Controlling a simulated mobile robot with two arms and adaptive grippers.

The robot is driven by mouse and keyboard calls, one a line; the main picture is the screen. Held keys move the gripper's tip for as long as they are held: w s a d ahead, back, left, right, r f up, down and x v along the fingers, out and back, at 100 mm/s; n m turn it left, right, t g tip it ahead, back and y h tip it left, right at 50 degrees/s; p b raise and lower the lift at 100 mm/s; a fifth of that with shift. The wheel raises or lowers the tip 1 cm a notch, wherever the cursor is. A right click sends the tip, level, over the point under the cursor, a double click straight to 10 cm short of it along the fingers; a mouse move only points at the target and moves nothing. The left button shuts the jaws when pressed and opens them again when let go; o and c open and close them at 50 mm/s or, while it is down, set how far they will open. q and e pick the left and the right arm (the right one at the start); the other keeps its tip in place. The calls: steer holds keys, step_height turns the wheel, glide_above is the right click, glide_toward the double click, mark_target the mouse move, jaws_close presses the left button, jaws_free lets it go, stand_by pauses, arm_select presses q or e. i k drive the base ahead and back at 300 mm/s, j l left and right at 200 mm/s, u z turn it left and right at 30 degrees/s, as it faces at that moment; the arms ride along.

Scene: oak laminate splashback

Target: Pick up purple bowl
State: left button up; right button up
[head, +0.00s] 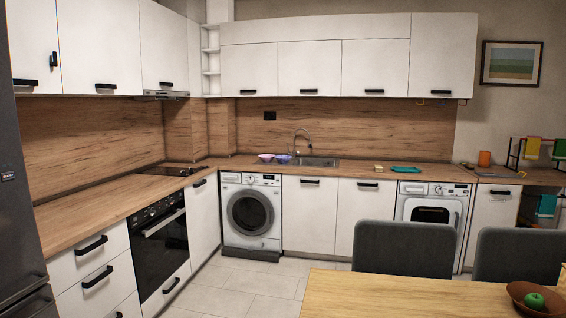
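A small purple-blue bowl (283,159) sits on the back counter, just left of the sink (317,162). A pink bowl (266,157) sits right beside it on the left. Both are small and far away, so I cannot tell whether they touch. Neither of my grippers is in view.
The wooden counter (108,203) runs along the left wall and the back wall. A table (400,296) with a brown bowl (535,299) and dark chairs (404,249) stand at the front right. Clear tiled floor (245,283) lies before the washing machine (251,212).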

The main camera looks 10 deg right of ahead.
mark_target(283, 160)
steer(key=i+j+u, duration=0.1)
steer(key=j+u, duration=0.25)
steer(key=i+j, duration=0.25)
steer(key=j, duration=0.15)
steer(key=i+j, duration=0.25)
steer(key=j, duration=0.15)
steer(key=i+j+z, duration=0.1)
steer(key=i+j, duration=0.15)
steer(key=j, duration=0.15)
steer(key=i+j, duration=0.25)
steer(key=j, duration=0.15)
steer(key=i+l+z, duration=0.1)
steer(key=i+z, duration=0.3)
steer(key=i, duration=0.4)
steer(key=i+j+z, duration=0.15)
steer(key=i+z, duration=0.3)
steer(key=i, duration=0.35)
steer(key=i+u, duration=0.15)
steer(key=i, duration=1.6)
steer(key=i+z, duration=0.25)
steer(key=i, duration=1.5)
